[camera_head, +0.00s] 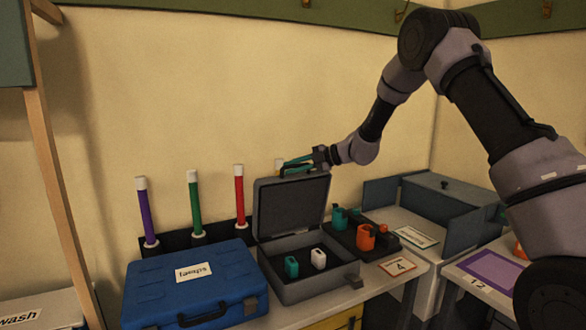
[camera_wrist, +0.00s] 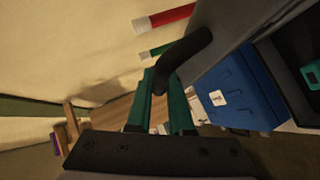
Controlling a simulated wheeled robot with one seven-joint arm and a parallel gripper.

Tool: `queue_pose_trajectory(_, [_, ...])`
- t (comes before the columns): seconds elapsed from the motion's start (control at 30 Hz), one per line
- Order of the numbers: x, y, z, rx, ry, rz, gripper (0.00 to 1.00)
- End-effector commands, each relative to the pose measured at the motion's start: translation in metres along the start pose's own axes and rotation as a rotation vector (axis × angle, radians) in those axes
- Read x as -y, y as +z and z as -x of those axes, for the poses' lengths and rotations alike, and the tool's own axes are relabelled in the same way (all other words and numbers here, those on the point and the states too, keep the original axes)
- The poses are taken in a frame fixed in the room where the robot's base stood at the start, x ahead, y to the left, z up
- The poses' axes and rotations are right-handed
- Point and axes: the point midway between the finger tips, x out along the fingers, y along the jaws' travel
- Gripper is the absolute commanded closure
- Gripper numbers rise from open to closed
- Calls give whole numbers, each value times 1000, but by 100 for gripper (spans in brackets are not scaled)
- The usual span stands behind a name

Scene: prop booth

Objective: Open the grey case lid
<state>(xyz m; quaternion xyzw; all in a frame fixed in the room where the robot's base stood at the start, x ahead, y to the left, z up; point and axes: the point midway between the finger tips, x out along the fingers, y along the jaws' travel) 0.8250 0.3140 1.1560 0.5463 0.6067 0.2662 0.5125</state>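The grey case (camera_head: 308,283) stands on the table with its lid (camera_head: 293,208) raised, roughly upright and leaning back a little. A teal block (camera_head: 291,267) and a white block (camera_head: 318,259) sit inside. My gripper (camera_head: 297,167) is at the lid's top edge, reaching in from the right. In the wrist view, the lid's dark curved handle (camera_wrist: 190,55) runs between the teal fingertips of my gripper (camera_wrist: 161,83). The fingers are close together with the handle between them, and they look shut on it. The exact contact is partly hidden.
A blue case (camera_head: 190,290) stands close on the left. Purple, green and red sticks (camera_head: 240,195) stand in a rack behind. A dark tray (camera_head: 350,230) with teal and orange pieces lies to the right, beside a card marked 4 (camera_head: 398,267). A grey-blue box (camera_head: 440,205) is farther right.

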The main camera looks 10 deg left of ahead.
Motion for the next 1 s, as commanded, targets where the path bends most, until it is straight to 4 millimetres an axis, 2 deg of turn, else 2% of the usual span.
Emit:
queue_pose_trajectory(0.03, [0, 0, 0, 0, -1, 0, 60])
queue_pose_trajectory(0.07, [1, 0, 0, 0, -1, 0, 53])
queue_pose_trajectory(0.4, [2, 0, 0, 0, -4, -2, 53])
queue_pose_trajectory(0.53, [3, 1, 6, 2, -4, -3, 53])
queue_pose_trajectory(1.0, [0, 0, 91, 2, 2, 0, 53])
